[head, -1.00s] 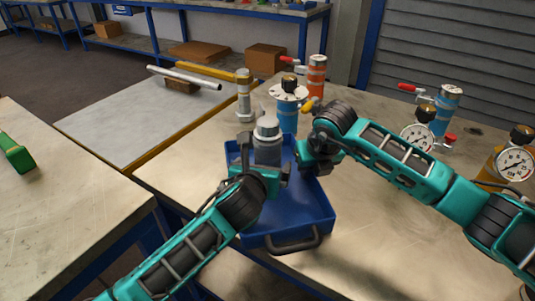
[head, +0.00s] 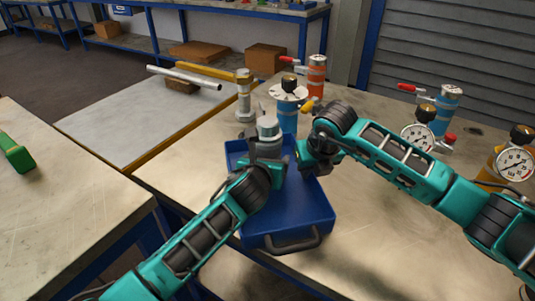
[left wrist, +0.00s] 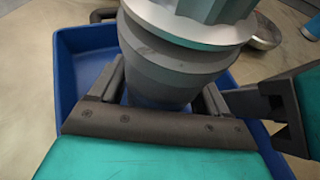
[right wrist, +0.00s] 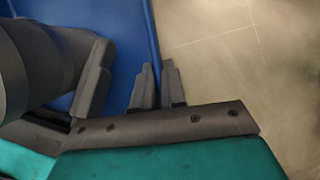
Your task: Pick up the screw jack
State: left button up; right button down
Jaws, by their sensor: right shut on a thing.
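The screw jack (head: 268,131) is a grey stepped cylinder standing upright in the far part of the blue tray (head: 310,208). In the left wrist view the jack (left wrist: 172,58) fills the space between the fingers of my left gripper (left wrist: 165,95). That gripper is open, one finger on each side of the jack's lower body; contact is not clear. In the head view the left gripper (head: 268,162) hides the jack's base. My right gripper (head: 302,160) is at the tray's right side. In the right wrist view its fingers (right wrist: 158,88) are close together on the tray's wall.
Behind the tray stand a blue vessel (head: 288,118), an orange vessel (head: 316,75) and a grey flanged post (head: 244,98). Gauged vessels (head: 417,140) stand at the right. The bench left of the tray (head: 185,160) is clear.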

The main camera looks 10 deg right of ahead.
aim_at(265, 126)
pick_arm(q)
jog(key=c, duration=1.2)
jog(key=shift+w+r, duration=0.1)
jog(key=shift+r, duration=0.5)
notch_tip(265, 126, up, 9)
jog(key=shift+r, duration=0.1)
pick_arm(e)
jog(key=c, duration=1.1)
grip_release()
